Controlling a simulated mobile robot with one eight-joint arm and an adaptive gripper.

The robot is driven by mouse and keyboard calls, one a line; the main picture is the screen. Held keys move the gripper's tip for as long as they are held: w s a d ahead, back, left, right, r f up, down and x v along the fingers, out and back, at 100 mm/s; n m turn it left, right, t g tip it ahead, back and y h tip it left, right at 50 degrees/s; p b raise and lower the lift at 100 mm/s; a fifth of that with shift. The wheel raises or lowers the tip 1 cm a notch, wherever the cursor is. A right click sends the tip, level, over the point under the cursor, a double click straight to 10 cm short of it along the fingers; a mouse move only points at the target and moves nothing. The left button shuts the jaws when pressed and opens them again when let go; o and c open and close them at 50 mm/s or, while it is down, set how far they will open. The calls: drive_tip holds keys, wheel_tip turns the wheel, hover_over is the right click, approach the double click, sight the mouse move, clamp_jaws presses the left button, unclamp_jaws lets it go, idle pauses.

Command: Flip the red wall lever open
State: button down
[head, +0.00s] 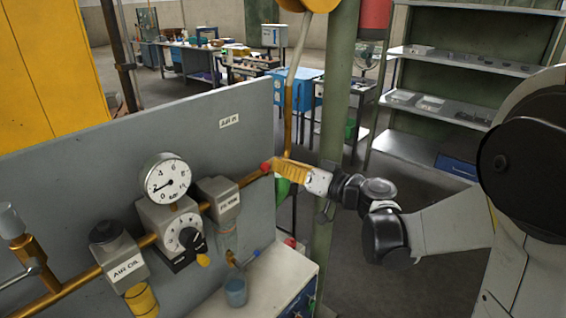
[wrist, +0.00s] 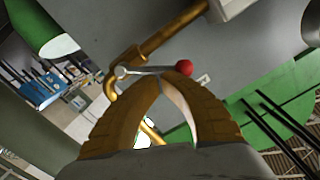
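The red wall lever shows in the wrist view as a thin grey rod with a red ball knob (wrist: 184,68). The rod runs sideways from a pivot on a brass pipe elbow at left. In the head view the red knob (head: 266,167) sits at the right end of the brass pipe on the grey panel. My gripper (wrist: 160,80) has its orange fingers converging, with the tips together and an empty gap lower down between them. The tips are right at the rod, left of the knob; whether they touch it is unclear. In the head view my gripper (head: 276,166) covers most of the lever.
The grey panel (head: 90,160) carries a pressure gauge (head: 166,180), a dial unit (head: 180,232) and several pipe fittings. A green post (head: 338,90) stands just behind my gripper. A small cabinet (head: 275,285) is below. Shelves (head: 460,62) stand at the back right.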

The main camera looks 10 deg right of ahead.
drive_tip(key=f+n, duration=0.1)
drive_tip(key=n, duration=0.1)
drive_tip(key=s+a+n+b, duration=0.1)
drive_tip(key=n, duration=0.1)
drive_tip(key=shift+a+f, duration=0.15)
drive_tip(key=shift+f, duration=0.25)
drive_tip(key=shift+f+b, duration=0.15)
drive_tip(key=shift+b, duration=0.15)
drive_tip(key=shift+a, duration=0.1)
idle(0.5)
drive_tip(key=s+d+r+p, duration=0.4)
drive_tip(key=s+d, duration=0.2)
drive_tip(key=s, duration=0.2)
drive_tip(key=shift+s+d+r+p, duration=0.2)
drive_tip(key=shift+s+r+p, duration=0.05)
drive_tip(key=shift+s+p, duration=0.15)
